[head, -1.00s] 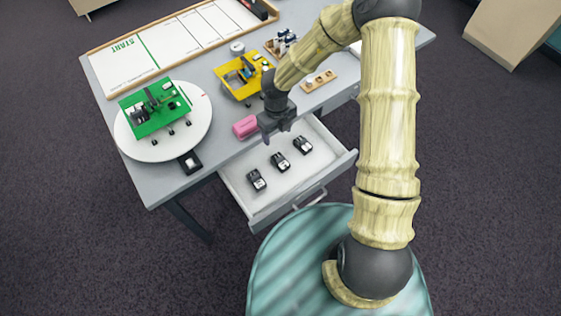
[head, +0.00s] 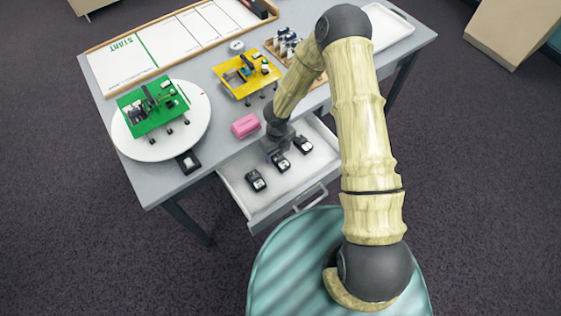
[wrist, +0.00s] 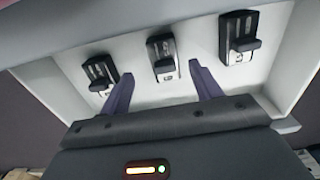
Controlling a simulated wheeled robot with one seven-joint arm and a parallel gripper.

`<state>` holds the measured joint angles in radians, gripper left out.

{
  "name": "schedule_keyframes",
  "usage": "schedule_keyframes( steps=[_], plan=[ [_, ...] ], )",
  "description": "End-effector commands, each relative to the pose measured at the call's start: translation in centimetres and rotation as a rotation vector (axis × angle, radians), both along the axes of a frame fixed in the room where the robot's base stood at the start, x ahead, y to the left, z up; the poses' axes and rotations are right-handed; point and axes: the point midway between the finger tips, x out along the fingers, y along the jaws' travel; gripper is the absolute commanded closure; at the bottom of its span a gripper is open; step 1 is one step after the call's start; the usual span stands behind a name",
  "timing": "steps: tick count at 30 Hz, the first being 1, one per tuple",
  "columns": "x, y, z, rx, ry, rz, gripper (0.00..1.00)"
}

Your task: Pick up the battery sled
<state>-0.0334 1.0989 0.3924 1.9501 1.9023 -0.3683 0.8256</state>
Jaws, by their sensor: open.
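Several small black battery sleds with pale patches lie in a row in the open white drawer. In the head view they are the near left sled (head: 256,181), the middle sled (head: 281,163) and the far right sled (head: 303,145). My gripper (head: 275,155) is low over the drawer at the middle sled and partly hides it. In the wrist view the open fingers of my gripper (wrist: 163,85) point towards the middle sled (wrist: 164,58), which lies between and just beyond the fingertips. The other sleds show at the left (wrist: 100,72) and right (wrist: 239,37). Nothing is held.
The drawer (head: 236,197) has raised walls around the sleds. On the grey table (head: 205,165) above it are a pink block (head: 245,125), a green board (head: 153,108) on a white turntable (head: 126,143), a yellow board (head: 240,82) and a black-and-white item (head: 189,162).

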Motion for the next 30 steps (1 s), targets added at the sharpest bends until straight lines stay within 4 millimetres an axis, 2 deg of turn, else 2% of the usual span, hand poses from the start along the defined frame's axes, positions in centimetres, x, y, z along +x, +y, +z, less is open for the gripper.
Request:
schedule_keyframes(
  steps=[7, 15, 17, 30],
  plan=[
    [-0.1, -0.2, -0.7, -0.002, 0.001, 0.002, 0.36],
    [-0.2, -0.8, -4.5, -0.001, 0.002, 0.002, 0.36],
    [-0.2, -0.8, -5.0, -0.002, 0.001, 0.002, 0.36],
    [-0.1, -0.9, -5.2, 0.0, 0.0, 0.001, 0.36]
  ],
)
